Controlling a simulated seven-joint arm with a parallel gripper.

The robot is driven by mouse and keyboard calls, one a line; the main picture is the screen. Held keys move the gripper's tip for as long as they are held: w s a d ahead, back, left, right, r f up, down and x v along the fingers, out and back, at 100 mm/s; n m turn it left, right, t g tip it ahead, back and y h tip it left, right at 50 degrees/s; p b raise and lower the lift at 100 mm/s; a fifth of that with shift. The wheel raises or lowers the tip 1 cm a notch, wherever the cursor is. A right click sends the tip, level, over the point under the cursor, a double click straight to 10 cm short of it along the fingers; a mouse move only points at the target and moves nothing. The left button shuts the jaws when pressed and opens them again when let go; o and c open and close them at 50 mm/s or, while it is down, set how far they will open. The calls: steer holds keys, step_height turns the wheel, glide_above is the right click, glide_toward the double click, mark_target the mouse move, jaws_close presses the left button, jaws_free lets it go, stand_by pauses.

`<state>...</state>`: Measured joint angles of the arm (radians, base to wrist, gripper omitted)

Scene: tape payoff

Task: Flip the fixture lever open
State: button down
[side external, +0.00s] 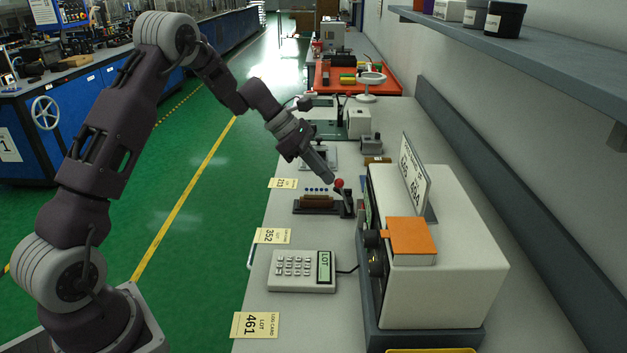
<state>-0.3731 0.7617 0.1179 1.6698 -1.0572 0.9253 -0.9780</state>
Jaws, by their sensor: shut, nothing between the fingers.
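The fixture (309,211) is a dark base with a brown block on the bench, left of the large white machine. Its lever (347,201) is a dark arm at the fixture's right end, topped by a red ball knob (339,184). The lever stands roughly upright. My gripper (328,178) reaches down from the upper left, shut and empty, with its tip right beside the red knob. I cannot tell from this view whether the tip touches the knob.
The white machine (455,275) with an orange book (411,236) stands close on the right. A keypad (301,271) is nearer the camera, beside several yellow lot cards (256,325). A grey fixture (318,157) sits behind my gripper.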

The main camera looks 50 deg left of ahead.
steer(key=w+d+g+y, duration=0.1)
steer(key=w+d+r+g+y, duration=0.1)
steer(key=shift+w+d+r, duration=0.15)
steer(key=shift+w+d, duration=0.15)
steer(key=shift+w+d+r, duration=0.15)
steer(key=shift+w+d, duration=1.35)
steer(key=w+d+r+v, duration=0.1)
steer(key=v, duration=1.2)
steer(key=shift+w+d, duration=0.15)
steer(key=shift+w, duration=0.1)
